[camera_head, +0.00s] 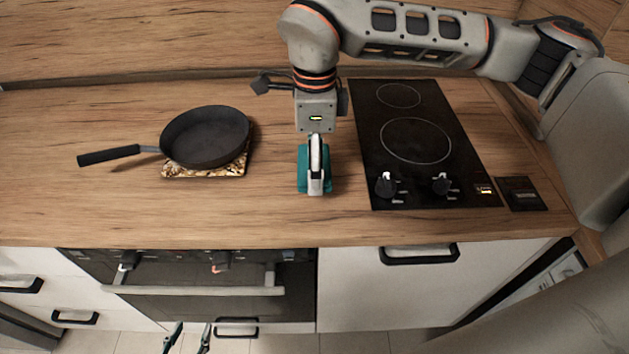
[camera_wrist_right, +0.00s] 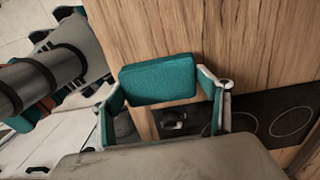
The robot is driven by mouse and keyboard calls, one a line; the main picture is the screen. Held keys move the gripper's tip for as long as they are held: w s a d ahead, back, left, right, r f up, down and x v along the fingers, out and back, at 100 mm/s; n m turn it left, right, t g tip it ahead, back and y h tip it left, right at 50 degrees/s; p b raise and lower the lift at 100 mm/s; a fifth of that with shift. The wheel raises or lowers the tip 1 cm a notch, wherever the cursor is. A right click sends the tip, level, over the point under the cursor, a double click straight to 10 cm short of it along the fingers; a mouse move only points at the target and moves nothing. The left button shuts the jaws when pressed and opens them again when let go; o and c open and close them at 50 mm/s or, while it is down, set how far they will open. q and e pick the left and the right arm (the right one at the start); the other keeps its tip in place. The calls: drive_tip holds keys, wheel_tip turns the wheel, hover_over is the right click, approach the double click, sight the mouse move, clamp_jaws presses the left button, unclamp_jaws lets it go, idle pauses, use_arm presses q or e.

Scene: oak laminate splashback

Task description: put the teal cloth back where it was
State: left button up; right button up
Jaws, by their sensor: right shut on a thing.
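The teal cloth (camera_head: 302,172) looks like a thick folded pad and is on or just above the wooden counter, left of the hob. In the head view my right gripper (camera_head: 317,188) points down over it and hides its middle. In the right wrist view the cloth (camera_wrist_right: 158,78) sits between the two fingers of my right gripper (camera_wrist_right: 163,92), which is shut on it. I cannot tell whether the cloth touches the counter. My left gripper (camera_head: 188,338) is low at the bottom edge, in front of the oven, with its fingers apart and nothing between them.
A black frying pan (camera_head: 205,137) stands on a patterned trivet (camera_head: 200,172) to the left, its handle pointing left. The black hob (camera_head: 405,140) with two knobs is close on the right. The counter (camera_head: 80,210) is clear at the front left. A wooden splashback (camera_head: 150,40) rises behind.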

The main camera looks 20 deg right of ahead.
drive_tip(key=shift+f, duration=3.1)
drive_tip(key=shift+f, duration=0.1)
drive_tip(key=o, duration=1.1)
drive_tip(key=shift+o, duration=0.2)
wheel_tip(320, 180, up, 12)
drive_tip(key=shift+r, duration=0.15)
